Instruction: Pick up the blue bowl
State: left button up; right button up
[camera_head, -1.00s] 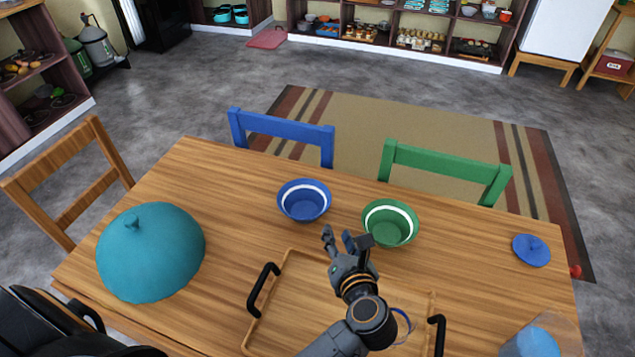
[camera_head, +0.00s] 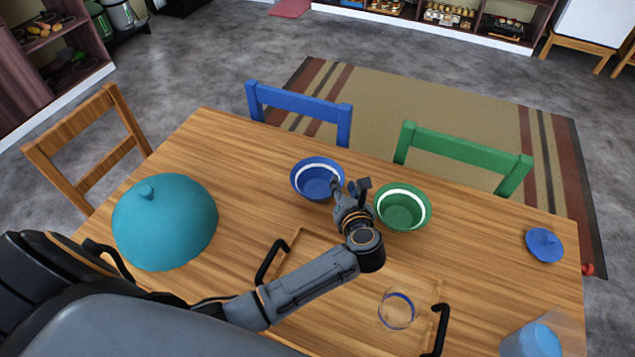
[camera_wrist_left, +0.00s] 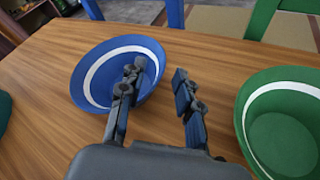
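The blue bowl (camera_head: 318,179), with a white band inside, sits on the wooden table (camera_head: 240,200) near its far edge. It also shows in the left wrist view (camera_wrist_left: 90,75). My left gripper (camera_head: 349,186) is open at the bowl's right side. In the left wrist view, the left finger of the gripper (camera_wrist_left: 157,75) overlaps the bowl's inside and the right finger is outside it, with the rim between them. I cannot tell whether a finger touches the bowl. My right gripper is not in view.
A green bowl (camera_head: 403,207) stands close to the right of the gripper. A wooden tray (camera_head: 310,245) with black handles and a clear glass (camera_head: 397,310) lie nearer. A teal dome (camera_head: 165,222) is at left, a blue lid (camera_head: 544,245) at right. Chairs line the far edge.

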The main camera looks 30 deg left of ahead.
aim_at(342, 182)
pick_arm(q)
jog(key=x, duration=0.4)
jog(key=shift+s, duration=0.1)
grip_shut()
